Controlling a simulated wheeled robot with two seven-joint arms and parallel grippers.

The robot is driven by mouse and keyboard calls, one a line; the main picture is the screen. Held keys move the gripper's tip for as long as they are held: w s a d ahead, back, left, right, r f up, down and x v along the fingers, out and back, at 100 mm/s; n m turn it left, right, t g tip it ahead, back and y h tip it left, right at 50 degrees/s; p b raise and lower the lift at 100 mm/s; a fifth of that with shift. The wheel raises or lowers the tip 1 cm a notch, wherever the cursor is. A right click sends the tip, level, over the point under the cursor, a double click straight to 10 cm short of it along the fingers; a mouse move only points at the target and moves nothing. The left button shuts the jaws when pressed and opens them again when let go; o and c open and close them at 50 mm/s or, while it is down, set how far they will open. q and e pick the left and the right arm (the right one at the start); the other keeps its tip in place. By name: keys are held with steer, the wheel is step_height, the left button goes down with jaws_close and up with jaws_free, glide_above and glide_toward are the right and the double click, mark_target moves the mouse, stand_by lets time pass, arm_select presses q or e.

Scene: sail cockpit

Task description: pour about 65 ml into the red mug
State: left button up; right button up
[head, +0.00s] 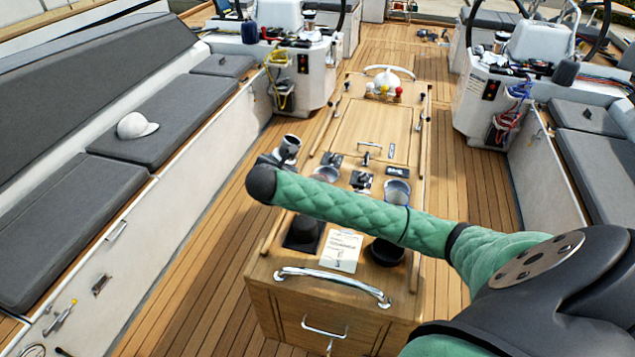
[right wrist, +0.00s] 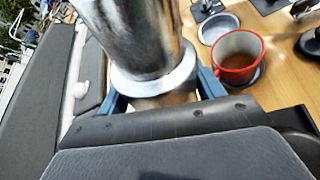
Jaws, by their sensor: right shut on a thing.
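My right gripper (right wrist: 163,92) has its blue fingers shut on the neck of a shiny metal flask (right wrist: 135,35). In the head view the flask (head: 289,147) shows small beyond the dark end of my right arm, over the left side of the wooden table. The red mug (right wrist: 238,56) stands upright on the table, to the right of the flask in the right wrist view and apart from it. Brown liquid shows inside the mug. No stream is visible. In the head view my green-sleeved arm covers much of the mug's area. My left gripper is not in view.
The table (head: 372,130) also bears a white card (head: 341,250), a dark round bowl (head: 385,252) and a chrome rail (head: 333,286) at its near end. A white cap (head: 136,126) lies on the left bench. The deck left of the table is clear.

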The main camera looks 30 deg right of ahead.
mark_target(278, 153)
step_height(278, 153, up, 2)
steer(key=shift+w+a+r+h, duration=0.1)
steer(key=shift+r+h, duration=0.05)
steer(key=shift+h, duration=0.15)
steer(key=shift+n+h, duration=0.6)
steer(key=shift+n, duration=0.2)
steer(key=shift+a+r+n+h, duration=0.1)
steer(key=shift+r+n+h, duration=0.5)
steer(key=shift+r, duration=0.55)
stand_by(0.7)
